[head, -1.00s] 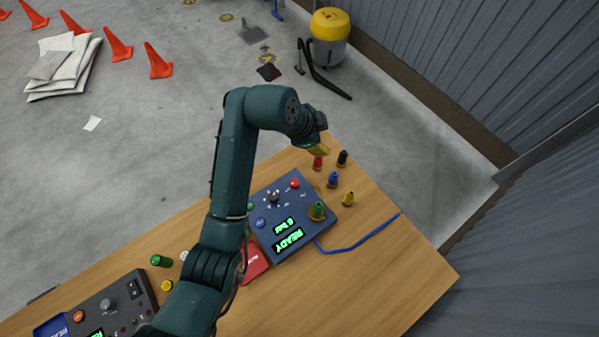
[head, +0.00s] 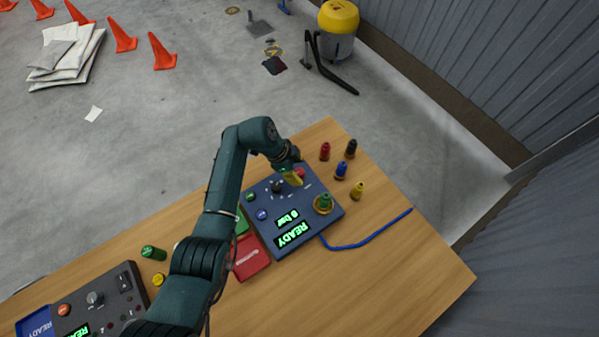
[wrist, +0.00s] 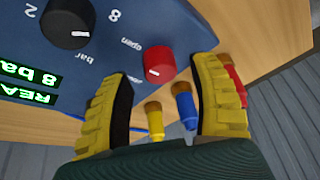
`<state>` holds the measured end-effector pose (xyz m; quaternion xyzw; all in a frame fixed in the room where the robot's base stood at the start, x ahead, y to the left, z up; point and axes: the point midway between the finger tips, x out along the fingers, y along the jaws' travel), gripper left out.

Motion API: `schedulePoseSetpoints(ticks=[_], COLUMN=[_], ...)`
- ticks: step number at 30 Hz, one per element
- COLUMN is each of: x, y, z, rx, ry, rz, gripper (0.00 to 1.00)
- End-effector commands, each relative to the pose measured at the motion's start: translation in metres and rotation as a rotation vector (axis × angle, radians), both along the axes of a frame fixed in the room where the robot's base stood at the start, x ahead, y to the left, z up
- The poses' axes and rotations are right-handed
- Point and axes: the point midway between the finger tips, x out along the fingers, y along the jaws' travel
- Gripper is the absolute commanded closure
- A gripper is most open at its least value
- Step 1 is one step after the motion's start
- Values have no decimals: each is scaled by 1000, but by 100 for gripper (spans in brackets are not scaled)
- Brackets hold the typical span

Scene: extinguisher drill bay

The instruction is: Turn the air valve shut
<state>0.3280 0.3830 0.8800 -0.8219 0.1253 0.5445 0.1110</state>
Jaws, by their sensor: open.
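The air valve is a red knob (wrist: 159,61) with a small white mark, on a blue panel (wrist: 160,14). The word "open" is printed beside it, and another label near it is partly cut off. My gripper (wrist: 161,72) is open, its yellow padded fingers on either side of the knob in the wrist view, with nothing held. In the head view the gripper (head: 293,178) is low over the panel (head: 331,223), partly covering the red knob (head: 301,173). Whether the fingers touch the knob cannot be told.
A black dial (wrist: 68,22) sits beside the valve. Green displays read READY and 8 bar. Red (head: 325,151), black (head: 350,149), blue (head: 341,170) and yellow (head: 358,191) fittings stand close behind the panel. A blue hose (head: 370,236) lies on the table, whose right front is clear.

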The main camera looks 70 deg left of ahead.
Motion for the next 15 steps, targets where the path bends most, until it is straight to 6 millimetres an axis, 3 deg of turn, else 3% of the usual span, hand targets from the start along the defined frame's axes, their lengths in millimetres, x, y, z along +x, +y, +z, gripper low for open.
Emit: schedulePoseSetpoints(ticks=[4,12,13,15], x=[6,7,7,7], y=[-1,-1,-1,-1], z=[-15,-17,-17,-17], rx=[1,1,1,1], ry=[0,0,0,0], rz=[-1,-1,-1,-1], gripper=[39,39,40,53])
